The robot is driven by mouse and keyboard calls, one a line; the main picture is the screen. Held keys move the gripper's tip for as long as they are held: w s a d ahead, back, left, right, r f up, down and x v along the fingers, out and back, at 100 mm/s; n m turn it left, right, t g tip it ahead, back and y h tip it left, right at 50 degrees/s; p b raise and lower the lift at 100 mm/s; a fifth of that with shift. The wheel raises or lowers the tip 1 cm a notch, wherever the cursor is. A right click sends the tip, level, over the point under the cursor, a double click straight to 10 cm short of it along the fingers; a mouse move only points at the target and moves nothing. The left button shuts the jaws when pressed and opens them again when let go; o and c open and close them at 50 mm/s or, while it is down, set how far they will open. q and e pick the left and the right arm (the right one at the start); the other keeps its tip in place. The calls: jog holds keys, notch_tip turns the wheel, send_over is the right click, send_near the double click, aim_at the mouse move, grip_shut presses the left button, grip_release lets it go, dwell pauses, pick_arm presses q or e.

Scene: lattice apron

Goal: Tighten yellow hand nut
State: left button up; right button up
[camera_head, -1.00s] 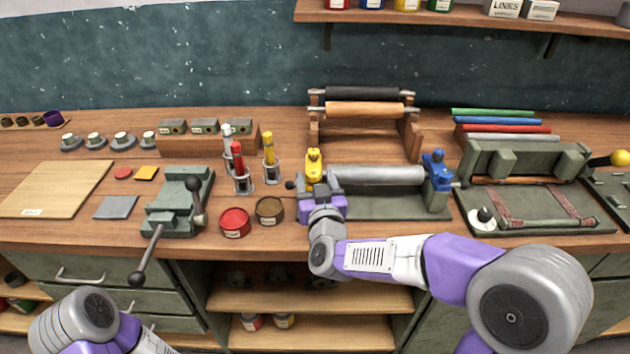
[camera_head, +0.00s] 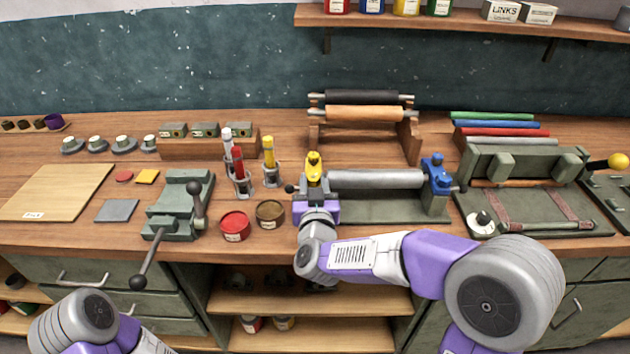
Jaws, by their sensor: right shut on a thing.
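The yellow hand nut (camera_head: 314,163) sits at the left end of a machine with a grey metal roller (camera_head: 375,179). My right gripper (camera_head: 314,188) is at this end, shut at the yellow nut. The gripper body hides the lower part of the nut and the left bearing. A blue hand nut (camera_head: 436,168) stands on the blue bearing at the roller's right end. My left arm shows at the lower left, but its gripper is out of view.
Red and brown tins (camera_head: 235,226) and the green vise with a lever (camera_head: 180,205) stand to the left. Ink tubes in stands (camera_head: 240,170) are behind the tins. A wooden rack with rollers (camera_head: 363,113) stands behind. A green press (camera_head: 530,190) is at the right.

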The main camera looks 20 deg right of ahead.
jog(key=m+h, duration=0.1)
jog(key=h, duration=0.1)
jog(key=m+g+h+p, duration=0.1)
jog(key=shift+w+a+r+m+h+p, duration=0.15)
jog(key=shift+a+m+h+p, duration=0.15)
jog(key=shift+a+h, duration=0.1)
jog(key=shift+m+g+h, duration=0.4)
jog(key=shift+g+h, duration=0.1)
jog(key=shift+h, duration=0.1)
jog(key=o, duration=1)
jog(key=shift+o, duration=0.2)
jog(key=p+v, duration=0.1)
jog(key=v, duration=0.6)
jog(key=shift+s+p, duration=0.25)
jog(key=shift+p, duration=0.05)
